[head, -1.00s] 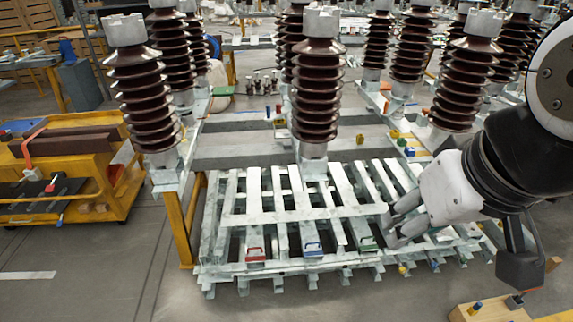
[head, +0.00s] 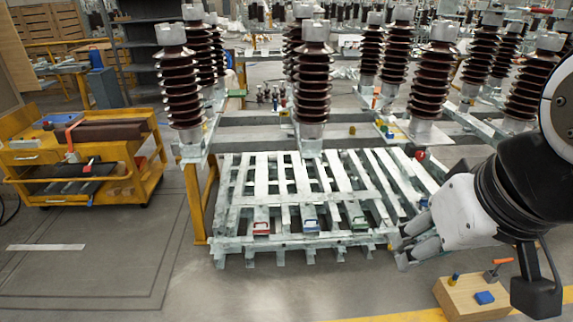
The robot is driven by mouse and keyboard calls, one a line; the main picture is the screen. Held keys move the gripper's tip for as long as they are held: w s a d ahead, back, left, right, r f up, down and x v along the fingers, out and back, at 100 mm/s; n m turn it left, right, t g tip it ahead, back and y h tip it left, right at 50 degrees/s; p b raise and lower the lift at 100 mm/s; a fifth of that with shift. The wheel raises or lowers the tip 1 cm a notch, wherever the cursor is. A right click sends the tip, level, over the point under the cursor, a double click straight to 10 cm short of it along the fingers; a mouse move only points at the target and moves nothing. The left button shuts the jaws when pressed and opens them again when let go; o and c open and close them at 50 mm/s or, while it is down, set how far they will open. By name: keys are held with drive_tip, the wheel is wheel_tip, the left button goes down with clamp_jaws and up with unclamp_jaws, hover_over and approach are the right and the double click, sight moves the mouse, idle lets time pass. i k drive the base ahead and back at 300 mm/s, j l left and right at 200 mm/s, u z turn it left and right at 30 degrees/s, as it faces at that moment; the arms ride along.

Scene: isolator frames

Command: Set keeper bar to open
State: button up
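My gripper (head: 401,250) is at the right front corner of the pale slatted metal frame stack (head: 290,243). Its fingers look spread apart, with nothing seen between them. Small coloured handles sit along the front of the stack: red (head: 261,228), blue (head: 311,225) and green (head: 359,223). At lower right, a wooden block (head: 466,298) carries a lever with an orange handle (head: 502,261), a blue piece (head: 485,297) and a small yellow-and-blue piece. I cannot tell which part is the keeper bar or how it is set.
Tall brown ribbed insulators (head: 311,85) stand on metal frames behind the stack. A yellow cart (head: 115,165) with tools is at left. A yellow post (head: 197,205) stands at the stack's left side. The grey floor (head: 130,275) in the left foreground is clear.

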sight(242, 246)
drive_tip(key=i+j, duration=0.2)
drive_tip(key=i, duration=0.25)
drive_tip(key=i+j, duration=0.2)
drive_tip(key=i, duration=0.25)
drive_tip(key=u, duration=0.05)
